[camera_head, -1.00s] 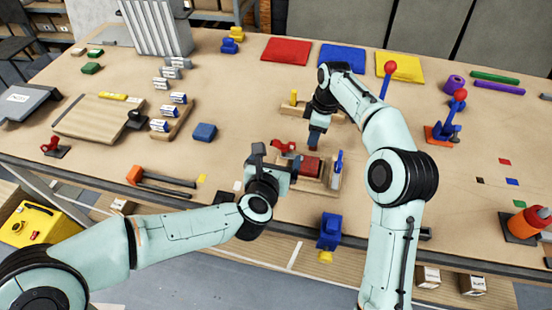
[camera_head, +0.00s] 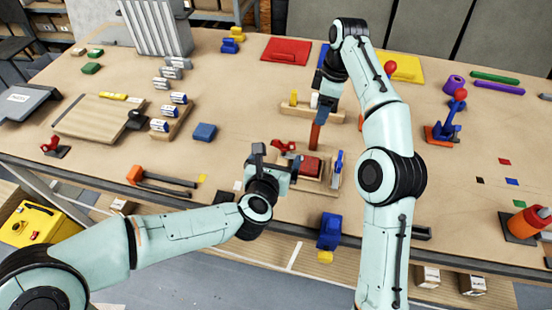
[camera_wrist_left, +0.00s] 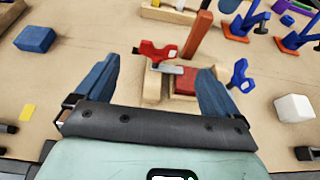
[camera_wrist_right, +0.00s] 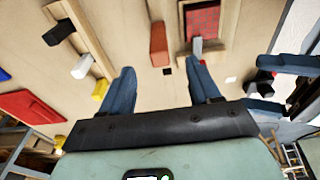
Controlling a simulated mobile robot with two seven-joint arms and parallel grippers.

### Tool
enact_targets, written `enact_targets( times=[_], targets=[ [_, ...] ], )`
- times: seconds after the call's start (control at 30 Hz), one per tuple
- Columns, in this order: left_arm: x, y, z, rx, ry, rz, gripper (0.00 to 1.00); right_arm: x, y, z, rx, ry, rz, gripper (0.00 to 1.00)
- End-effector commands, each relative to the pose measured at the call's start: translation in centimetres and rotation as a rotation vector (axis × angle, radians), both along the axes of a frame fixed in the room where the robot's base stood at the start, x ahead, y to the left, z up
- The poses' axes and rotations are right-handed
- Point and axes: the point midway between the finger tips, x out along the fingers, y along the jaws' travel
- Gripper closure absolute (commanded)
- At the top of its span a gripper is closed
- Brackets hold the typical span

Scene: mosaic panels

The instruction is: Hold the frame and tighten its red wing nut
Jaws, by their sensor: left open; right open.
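The wooden frame (camera_head: 309,182) with a dark red panel (camera_head: 311,165) lies near the table's front edge. Its red wing nut (camera_head: 284,146) is at the far left corner; it also shows in the left wrist view (camera_wrist_left: 158,51). A blue wing nut (camera_head: 337,166) is at the frame's right side. My left gripper (camera_head: 277,158) is open at the frame's near left, its fingers (camera_wrist_left: 158,75) apart on either side of the frame in the left wrist view. My right gripper (camera_head: 321,103) is open and empty above a brown-red post (camera_head: 315,137) standing behind the frame.
A wooden rack (camera_head: 295,112) with a yellow peg stands behind the post. A blue block (camera_head: 204,132) lies left of the frame. Red (camera_head: 287,51) and yellow (camera_head: 405,67) panels lie at the back.

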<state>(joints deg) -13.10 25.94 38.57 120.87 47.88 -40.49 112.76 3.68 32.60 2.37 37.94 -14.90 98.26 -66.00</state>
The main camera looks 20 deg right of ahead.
Motion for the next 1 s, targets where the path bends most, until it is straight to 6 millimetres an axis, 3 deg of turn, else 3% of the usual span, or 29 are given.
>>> enact_targets(
  times=[0.3,1.0],
  targets=[
    [0.0,0.0,0.0,0.0,0.0,0.0,0.04,-0.1,-0.1,1.7,0.0,0.001,0.001,0.38],
    [0.0,0.0,0.0,0.0,0.0,0.0,0.04,-0.2,-0.1,1.7,0.0,0.001,0.001,0.38]
  ],
)
